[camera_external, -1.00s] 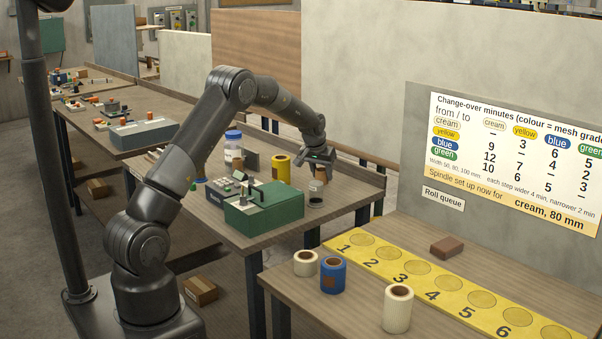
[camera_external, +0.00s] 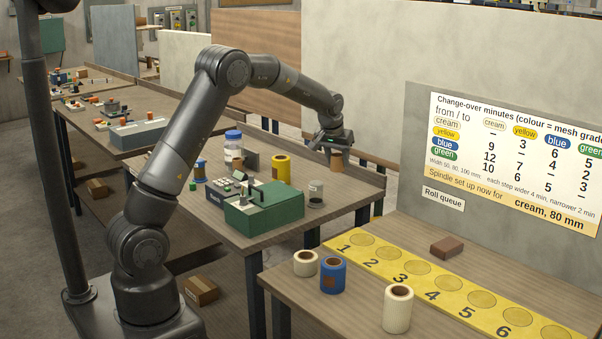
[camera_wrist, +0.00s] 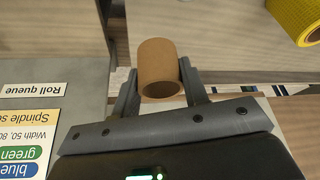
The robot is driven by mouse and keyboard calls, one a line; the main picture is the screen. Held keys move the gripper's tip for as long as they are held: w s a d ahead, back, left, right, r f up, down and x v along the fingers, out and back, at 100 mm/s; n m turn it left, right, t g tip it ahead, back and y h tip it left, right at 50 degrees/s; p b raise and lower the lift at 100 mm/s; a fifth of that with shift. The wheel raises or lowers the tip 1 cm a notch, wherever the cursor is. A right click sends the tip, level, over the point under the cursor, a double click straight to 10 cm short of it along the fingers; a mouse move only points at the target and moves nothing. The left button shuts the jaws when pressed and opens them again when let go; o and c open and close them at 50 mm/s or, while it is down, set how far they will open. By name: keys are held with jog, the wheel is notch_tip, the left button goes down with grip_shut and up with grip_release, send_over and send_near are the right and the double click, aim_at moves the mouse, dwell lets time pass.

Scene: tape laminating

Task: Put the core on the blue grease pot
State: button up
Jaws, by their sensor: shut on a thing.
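The core, a short brown cardboard tube (camera_external: 336,160), is held by my gripper (camera_external: 332,143) above the far right part of the middle table. In the wrist view the core (camera_wrist: 161,68) sits between both fingers of my gripper (camera_wrist: 157,78), its open end showing. A pale container with a blue lid (camera_external: 233,140) stands further back left on the table. A small blue-and-brown item (camera_external: 199,171) stands left of it. I cannot tell surely which is the blue grease pot.
A grey clear jar (camera_external: 316,194) stands near the table's right edge. A green machine box (camera_external: 264,207) and a yellow roll (camera_external: 281,169) stand left of it. The front table holds cream rolls, a blue roll (camera_external: 333,275) and a yellow numbered strip (camera_external: 421,277).

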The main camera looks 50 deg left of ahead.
jog(key=s+a+r+n+y, duration=0.1)
jog(key=s+a+r+n, duration=0.15)
jog(key=s+a, duration=0.65)
jog(key=s+a+r+n+g, duration=0.1)
jog(key=s+a+r+n, duration=0.3)
jog(key=a, duration=0.9)
jog(key=s+a+r+y, duration=0.1)
jog(key=s+a, duration=0.7)
jog(key=a, duration=0.3)
send_over(199, 170)
jog(key=w, duration=0.1)
jog(key=shift+g, duration=0.3)
jog(key=f, duration=0.4)
jog(key=a+f, duration=0.1)
jog(key=f, duration=0.1)
jog(key=shift+w, duration=0.1)
jog(key=shift+a+f, duration=0.35)
jog(key=shift+a, duration=0.05)
jog(key=shift+f, duration=1.95)
jog(key=shift+f, duration=0.1)
jog(key=o, duration=0.9)
jog(key=shift+o, duration=0.2)
